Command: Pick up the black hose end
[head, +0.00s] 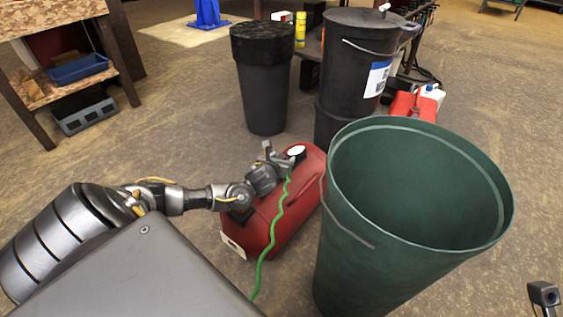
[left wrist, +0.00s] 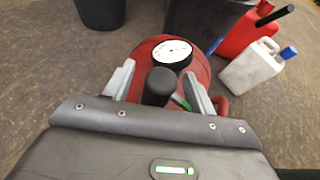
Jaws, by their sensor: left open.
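The black hose end (left wrist: 160,86) shows in the left wrist view as a dark rounded piece between my left gripper's (left wrist: 160,88) two grey fingers, near the gauge on the red tank. A bit of green shows beside it. My left gripper is open, with a finger on each side of the piece; I cannot tell if they touch it. In the head view my left gripper (head: 280,158) is over the tank's far end, and the hose end is not clear there. The green hose (head: 276,225) hangs down from there in front of the red tank (head: 260,222).
A large green bin (head: 345,265) stands close to the right of the tank. Dark bins (head: 265,95) (head: 340,75) stand behind. Red and white jugs (head: 415,103) are beyond the green bin. A wooden shelf (head: 65,85) is at left. An unclear dark piece (head: 544,294) shows at lower right.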

